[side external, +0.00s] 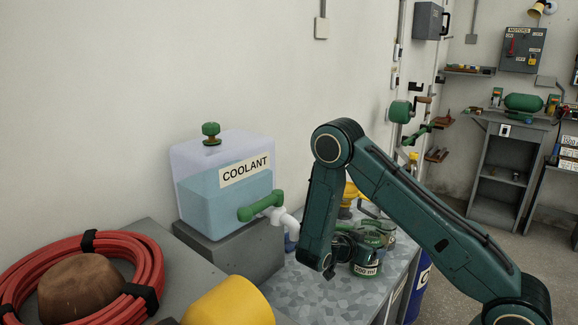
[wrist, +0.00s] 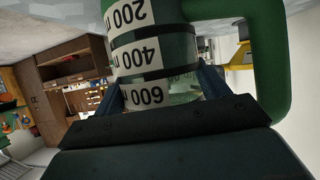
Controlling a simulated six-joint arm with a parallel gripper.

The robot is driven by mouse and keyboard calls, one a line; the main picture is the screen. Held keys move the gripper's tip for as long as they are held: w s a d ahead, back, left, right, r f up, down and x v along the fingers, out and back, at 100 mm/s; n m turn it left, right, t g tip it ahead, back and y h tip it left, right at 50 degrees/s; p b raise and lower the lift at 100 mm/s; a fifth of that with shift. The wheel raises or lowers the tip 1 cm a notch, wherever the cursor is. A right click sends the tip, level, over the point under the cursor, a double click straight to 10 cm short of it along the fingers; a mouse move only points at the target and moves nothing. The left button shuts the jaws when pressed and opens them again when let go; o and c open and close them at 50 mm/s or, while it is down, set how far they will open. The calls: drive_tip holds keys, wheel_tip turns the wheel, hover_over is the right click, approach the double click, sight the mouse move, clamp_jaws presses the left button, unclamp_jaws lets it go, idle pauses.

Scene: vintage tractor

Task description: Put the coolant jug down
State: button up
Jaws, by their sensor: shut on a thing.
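The coolant jug (side external: 367,266) is a green measuring jug with white volume labels, low over the speckled worktop in the side view. I cannot tell whether its base touches the worktop. In the wrist view the jug (wrist: 152,55) fills the top centre, with upside-down 200, 400 and 600 marks and a thick green handle (wrist: 275,65) at right. My gripper (wrist: 163,92) is shut on the jug's body, one finger on each side. In the side view my gripper (side external: 343,246) is partly hidden by my arm and the jug.
A clear tank labelled COOLANT (side external: 213,191) stands on a grey block left of the jug. Its green tap handle (side external: 262,205) and white spout (side external: 289,222) point towards the jug. A yellow item (side external: 350,194) stands behind my arm. The speckled worktop (side external: 325,298) is bare in front.

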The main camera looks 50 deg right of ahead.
drive_tip(key=o, duration=1.5)
drive_tip(key=shift+v, duration=6.05)
drive_tip(key=shift+d+r, duration=0.1)
drive_tip(key=shift+r, duration=0.05)
